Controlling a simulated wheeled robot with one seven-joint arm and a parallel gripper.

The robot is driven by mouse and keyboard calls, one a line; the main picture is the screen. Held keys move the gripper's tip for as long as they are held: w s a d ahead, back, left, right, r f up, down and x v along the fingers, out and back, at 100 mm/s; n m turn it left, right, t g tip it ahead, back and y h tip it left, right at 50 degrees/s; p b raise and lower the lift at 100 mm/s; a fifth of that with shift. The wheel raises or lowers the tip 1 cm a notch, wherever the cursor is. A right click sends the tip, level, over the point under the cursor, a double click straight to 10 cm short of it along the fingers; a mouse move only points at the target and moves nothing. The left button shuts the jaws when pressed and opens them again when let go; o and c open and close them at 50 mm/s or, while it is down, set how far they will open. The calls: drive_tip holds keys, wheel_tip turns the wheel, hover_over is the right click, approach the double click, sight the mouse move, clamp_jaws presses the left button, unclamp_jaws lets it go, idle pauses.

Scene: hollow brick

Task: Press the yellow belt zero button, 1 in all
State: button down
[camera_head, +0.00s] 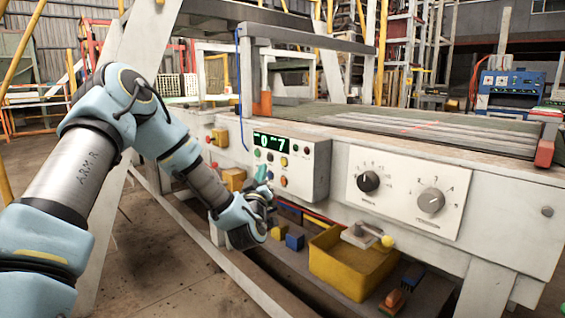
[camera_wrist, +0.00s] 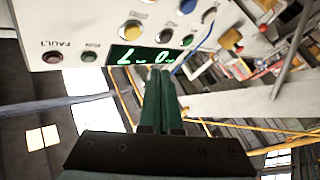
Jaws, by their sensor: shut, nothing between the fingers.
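A white control box (camera_head: 310,172) with a green-lit display (camera_head: 270,143) is on the machine's front. A yellow button (camera_head: 284,162) sits below the display; another yellow-orange button (camera_head: 283,181) is lower. The wrist view shows the box upside down, with a yellow button (camera_wrist: 131,30) just above the display (camera_wrist: 140,55). The labels by the yellow buttons are unreadable. My gripper (camera_head: 263,186) is close to the box's lower left. Its green fingers (camera_wrist: 160,72) are shut and empty, their tips overlapping the display's edge in the wrist view. I cannot tell whether they touch the box.
FAULT (camera_wrist: 52,56) and RUN (camera_wrist: 89,56) lights sit beside the display. A blue button (camera_wrist: 188,6) is also on the box. A dial panel (camera_head: 405,190) is to the right. A yellow bin (camera_head: 350,262) stands below. A blue cable (camera_head: 240,90) hangs left of the box.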

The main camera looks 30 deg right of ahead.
sight(283, 162)
drive_tip(key=shift+w+d+b, duration=0.2)
drive_tip(key=shift+w+d, duration=0.05)
drive_tip(key=shift+d, duration=0.95)
drive_tip(key=shift+w+d+b, duration=0.2)
drive_tip(key=shift+d, duration=0.95)
drive_tip(key=shift+d, duration=0.1)
drive_tip(key=shift+w+d+b, duration=0.1)
drive_tip(key=shift+d+b, duration=0.2)
drive_tip(key=shift+b, duration=0.05)
drive_tip(key=shift+d, duration=0.4)
idle(0.6)
idle(0.4)
drive_tip(key=shift+a+b, duration=0.4)
drive_tip(key=shift+a, duration=0.4)
